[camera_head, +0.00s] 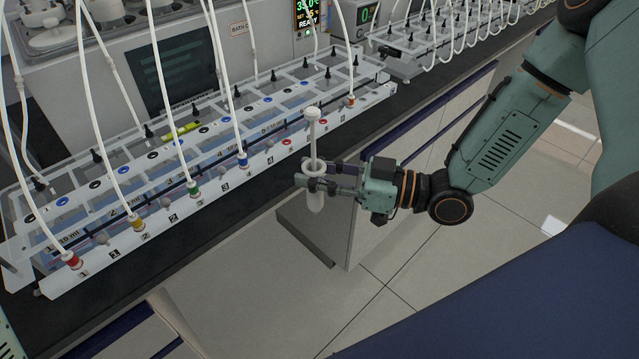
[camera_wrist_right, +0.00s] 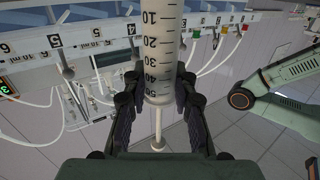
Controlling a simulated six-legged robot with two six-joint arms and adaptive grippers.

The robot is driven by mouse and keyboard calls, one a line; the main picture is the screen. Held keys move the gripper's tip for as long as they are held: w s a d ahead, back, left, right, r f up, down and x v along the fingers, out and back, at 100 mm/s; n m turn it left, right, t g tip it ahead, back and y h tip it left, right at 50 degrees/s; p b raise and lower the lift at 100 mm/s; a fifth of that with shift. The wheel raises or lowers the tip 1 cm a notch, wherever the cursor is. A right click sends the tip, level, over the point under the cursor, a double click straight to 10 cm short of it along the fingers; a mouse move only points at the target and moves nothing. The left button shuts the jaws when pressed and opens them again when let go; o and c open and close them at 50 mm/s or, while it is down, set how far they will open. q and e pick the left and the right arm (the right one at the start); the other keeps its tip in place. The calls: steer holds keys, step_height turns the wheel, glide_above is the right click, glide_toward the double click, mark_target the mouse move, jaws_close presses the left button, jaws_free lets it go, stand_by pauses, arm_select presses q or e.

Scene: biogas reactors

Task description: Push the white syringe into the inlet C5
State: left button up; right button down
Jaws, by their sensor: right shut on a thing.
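My right gripper (camera_head: 312,181) is shut on the white syringe (camera_head: 316,201), around the upper part of its barrel. The syringe is near upright, its plunger drawn well out above the fingers. In the right wrist view the graduated barrel (camera_wrist_right: 162,45) runs between the fingers of the right gripper (camera_wrist_right: 157,88); the tip is cut off at the top. The clear rack (camera_head: 118,237) has numbered inlets along its front edge. A bare red-ringed opening (camera_head: 287,142) is near the labels 5; I cannot tell whether it is C5. The syringe is apart from the rack. My left gripper is not in view.
Tubes with coloured fittings, such as the blue one (camera_head: 242,159) and green one (camera_head: 193,187), plug into the front row and rise above the rack. The dark bench edge (camera_head: 200,238) lies in front. Open floor (camera_head: 390,275) is below my right arm.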

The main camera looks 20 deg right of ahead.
steer(key=w+r+m+t+h+p, duration=0.35)
steer(key=w+r+p, duration=0.55)
steer(key=w+r, duration=0.4)
steer(key=f+b, duration=0.2)
steer(key=b, duration=0.1)
steer(key=f+b, duration=0.1)
steer(key=f, duration=0.1)
steer(key=shift+s+a+b, duration=0.35)
steer(key=shift+s+b, duration=0.05)
steer(key=shift+r, duration=0.1)
steer(key=shift+d, duration=0.1)
